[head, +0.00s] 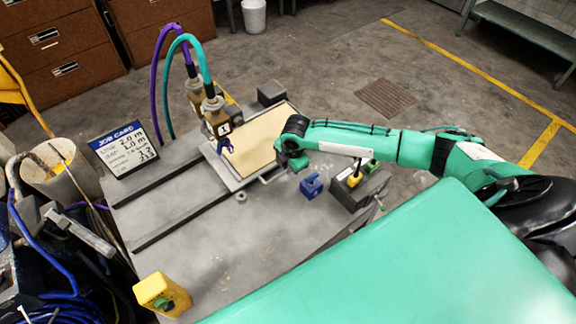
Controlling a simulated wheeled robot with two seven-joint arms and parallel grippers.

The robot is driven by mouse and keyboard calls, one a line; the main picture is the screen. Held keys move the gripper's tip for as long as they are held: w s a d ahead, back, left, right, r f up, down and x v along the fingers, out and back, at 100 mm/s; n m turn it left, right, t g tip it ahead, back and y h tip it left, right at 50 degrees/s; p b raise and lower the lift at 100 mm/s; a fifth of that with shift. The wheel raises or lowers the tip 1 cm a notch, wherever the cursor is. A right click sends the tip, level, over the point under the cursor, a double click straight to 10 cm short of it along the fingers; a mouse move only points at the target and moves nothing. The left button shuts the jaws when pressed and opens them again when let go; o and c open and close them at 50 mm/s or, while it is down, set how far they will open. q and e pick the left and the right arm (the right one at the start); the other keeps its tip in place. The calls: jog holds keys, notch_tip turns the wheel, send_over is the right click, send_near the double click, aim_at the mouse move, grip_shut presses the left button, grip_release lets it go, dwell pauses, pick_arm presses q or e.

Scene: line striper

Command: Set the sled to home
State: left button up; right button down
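The sled (215,163) looks like a grey-framed tray with a tan sheet (258,138) on it. It sits towards the back of the grey bench, at the far end of two dark rails (180,219). A thin bar handle (268,178) shows at its near right edge. My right gripper (291,165) points down beside the sled's right edge, close to this handle. Its fingers are small and partly hidden by the wrist, so I cannot tell whether they are open or touch the handle. My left gripper is not in view.
Two nozzles (216,118) with purple and teal hoses stand over the sled. A blue block (311,185) and a dark button box (356,192) sit to the right. A job card (124,149) stands at left. A yellow box (162,296) is at the front. The bench's middle is mostly clear.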

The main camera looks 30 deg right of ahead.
jog(key=shift+a, duration=0.45)
jog(key=a+p, duration=0.1)
jog(key=a, duration=0.4)
jog(key=s+a+p, duration=0.1)
jog(key=a, duration=0.4)
jog(key=s+a+p, duration=0.1)
jog(key=a+p, duration=0.1)
jog(key=a, duration=0.4)
jog(key=shift+s+r, duration=0.1)
jog(key=shift+s, duration=0.1)
jog(key=a, duration=0.5)
jog(key=s+a, duration=0.1)
jog(key=a, duration=0.4)
jog(key=s+a, duration=0.1)
jog(key=a, duration=0.4)
jog(key=shift+s+a+p, duration=0.1)
jog(key=shift+a+p, duration=0.25)
jog(key=shift+p, duration=0.05)
jog(key=c, duration=1.5)
grip_release()
jog(key=shift+a, duration=0.2)
jog(key=shift+d, duration=0.1)
jog(key=shift+r, duration=0.2)
notch_tip(320, 180, up, 13)
jog(key=s+b, duration=0.2)
jog(key=b, duration=0.1)
jog(key=shift+s, duration=0.25)
